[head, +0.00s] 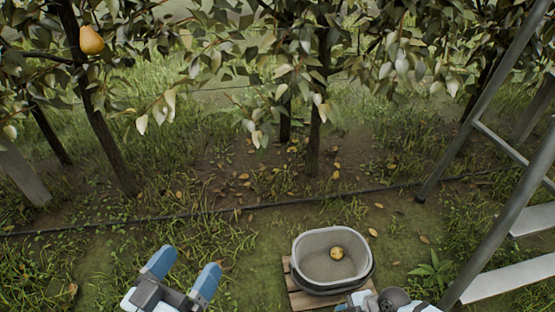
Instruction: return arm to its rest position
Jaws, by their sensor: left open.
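My left gripper (182,276) is at the bottom of the head view, left of the crate, with its two blue fingertips spread apart and nothing between them. A grey oval bucket-like crate (301,249) stands at the bottom centre. One yellow pear (337,253) lies inside it. Another yellow-orange pear (92,40) hangs in the tree at the upper left, far from the gripper. Part of my right arm (390,301) shows at the bottom edge, just right of the crate; its fingers cannot be made out.
The crate rests on a wooden pallet (297,296). A metal ladder (500,215) stands at the right. Tree trunks (316,140) and leafy branches fill the back. A dark hose (130,222) crosses the grass. Open grass lies around the left gripper.

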